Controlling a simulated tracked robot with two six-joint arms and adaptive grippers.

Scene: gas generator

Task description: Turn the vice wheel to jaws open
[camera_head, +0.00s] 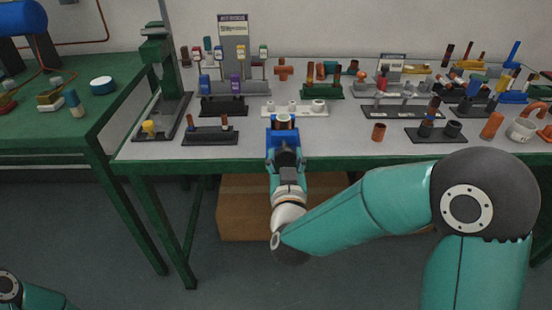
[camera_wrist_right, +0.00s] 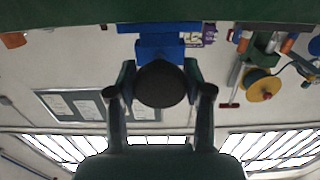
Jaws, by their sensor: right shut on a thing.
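A blue vice (camera_head: 283,133) sits at the front edge of the grey-topped workbench, and its blue body also shows in the right wrist view (camera_wrist_right: 160,42). A short light ring-shaped piece with a brownish inside (camera_head: 283,120) shows at its top; I cannot tell whether the jaws touch it. The dark round vice wheel (camera_wrist_right: 161,84) faces my right wrist camera. My right gripper (camera_head: 287,158) is shut on the wheel, one finger on either side (camera_wrist_right: 160,92). In the head view the gripper mostly hides the wheel. My left gripper is out of view.
Several racks with pipes and fittings stand behind the vice, including a white holder (camera_head: 295,111). A green drill-press-like stand (camera_head: 160,75) is left. An orange pipe piece (camera_head: 379,131) stands right of the vice. A cardboard box (camera_head: 240,205) is under the workbench.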

